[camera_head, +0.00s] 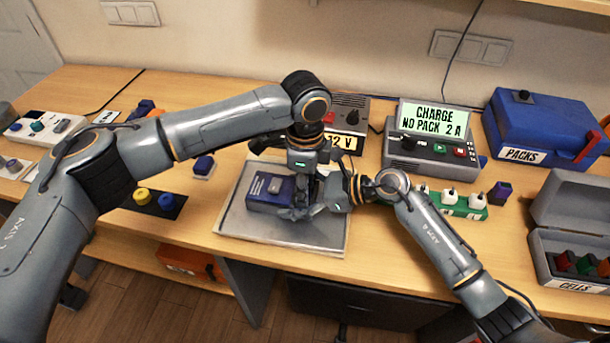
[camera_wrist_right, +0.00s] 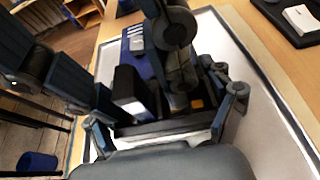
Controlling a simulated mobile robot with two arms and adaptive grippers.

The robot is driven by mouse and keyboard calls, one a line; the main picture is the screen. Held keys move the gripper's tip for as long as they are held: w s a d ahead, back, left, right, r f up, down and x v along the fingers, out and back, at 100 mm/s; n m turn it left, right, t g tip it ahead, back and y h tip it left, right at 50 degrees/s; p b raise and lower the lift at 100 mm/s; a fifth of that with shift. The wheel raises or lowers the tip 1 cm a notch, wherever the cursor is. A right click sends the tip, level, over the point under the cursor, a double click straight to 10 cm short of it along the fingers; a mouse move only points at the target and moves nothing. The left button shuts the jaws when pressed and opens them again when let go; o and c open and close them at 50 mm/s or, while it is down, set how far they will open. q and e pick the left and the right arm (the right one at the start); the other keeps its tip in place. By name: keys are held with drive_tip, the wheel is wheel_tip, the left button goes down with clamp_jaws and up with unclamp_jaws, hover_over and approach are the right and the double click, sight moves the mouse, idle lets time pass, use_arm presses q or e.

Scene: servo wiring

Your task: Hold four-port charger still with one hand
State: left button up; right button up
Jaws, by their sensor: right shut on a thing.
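A dark blue box, which looks like the four-port charger (camera_head: 264,190), lies on a grey mat (camera_head: 283,238) with a small grey piece on its top. In the right wrist view its blue body with pale slots (camera_wrist_right: 136,42) shows beyond the fingers. My right gripper (camera_head: 306,205) reaches in from the right and is shut on the box's right end. My left gripper (camera_head: 297,190) points down from above at the same end, close to the right one. Its fingers overlap the right gripper and the box, so their opening is hidden.
A grey charging unit (camera_head: 435,155) reading "CHARGE NO PACK 2 A" and a 12 V supply (camera_head: 350,115) stand behind. A blue PACKS case (camera_head: 545,125) and an open CELLS box (camera_head: 570,245) are at right. A green rack (camera_head: 462,208) is nearer. The mat's front is clear.

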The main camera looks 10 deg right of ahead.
use_arm(q)
drive_tip(key=shift+f, duration=0.1)
use_arm(e)
drive_tip(key=shift+s+f, duration=0.1)
drive_tip(key=shift+f, duration=0.15)
use_arm(q)
clamp_jaws()
drive_tip(key=shift+r, duration=1.7)
use_arm(e)
drive_tip(key=shift+f, duration=0.1)
use_arm(q)
drive_tip(key=shift+r, duration=1.8)
use_arm(e)
drive_tip(key=o, duration=1.3)
